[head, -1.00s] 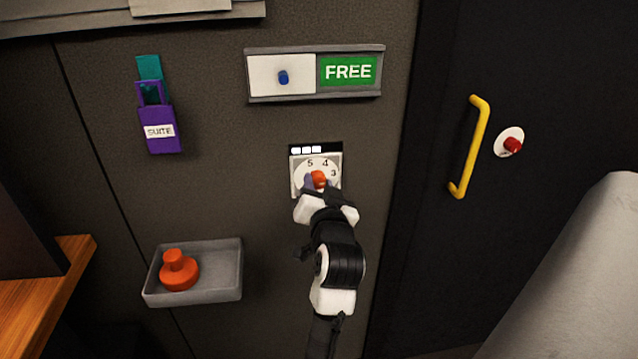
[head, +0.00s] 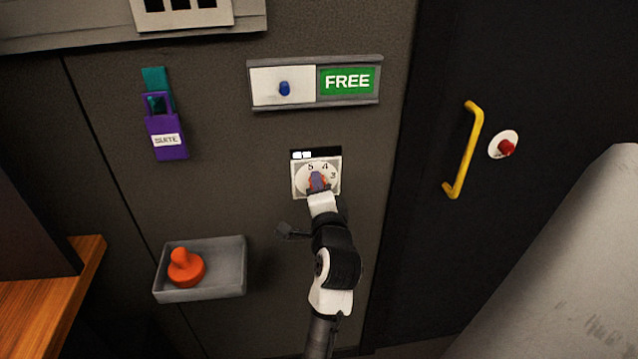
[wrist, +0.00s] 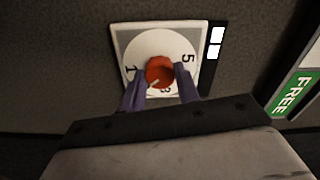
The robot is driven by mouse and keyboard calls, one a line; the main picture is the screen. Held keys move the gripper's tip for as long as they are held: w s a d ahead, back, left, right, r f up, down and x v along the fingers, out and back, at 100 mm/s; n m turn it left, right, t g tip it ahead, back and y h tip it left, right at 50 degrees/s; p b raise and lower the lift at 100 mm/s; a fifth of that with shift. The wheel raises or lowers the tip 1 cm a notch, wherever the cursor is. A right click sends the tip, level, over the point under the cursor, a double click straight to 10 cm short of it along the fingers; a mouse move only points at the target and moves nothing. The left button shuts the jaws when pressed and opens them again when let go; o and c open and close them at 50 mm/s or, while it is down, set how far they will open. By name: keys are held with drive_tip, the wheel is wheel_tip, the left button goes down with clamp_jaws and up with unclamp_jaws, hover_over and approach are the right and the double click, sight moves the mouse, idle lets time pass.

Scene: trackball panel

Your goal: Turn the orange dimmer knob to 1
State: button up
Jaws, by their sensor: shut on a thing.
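The orange dimmer knob (wrist: 159,71) sits at the centre of a round white dial (wrist: 139,49) on a square plate. My gripper (wrist: 159,82) is shut on the knob, one purple finger on each side. In the wrist view the dial appears turned, with 1 at left and 5 at right; a pale mark on the knob points down-left, between 1 and a partly hidden number. Two white squares (head: 301,155) are lit on the black strip above.
A FREE sign with a blue slider knob (head: 284,88) is above the dial. A purple SUITE tag (head: 165,148) hangs upper left. A grey tray (head: 226,272) holding an orange handled object (head: 185,270) is lower left. A yellow door handle (head: 464,150) is right.

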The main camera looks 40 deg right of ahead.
drive_tip(key=shift+m+p, duration=1.5)
drive_tip(key=shift+m, duration=2.2)
drive_tip(key=o, duration=1)
drive_tip(key=shift+s, duration=0.1)
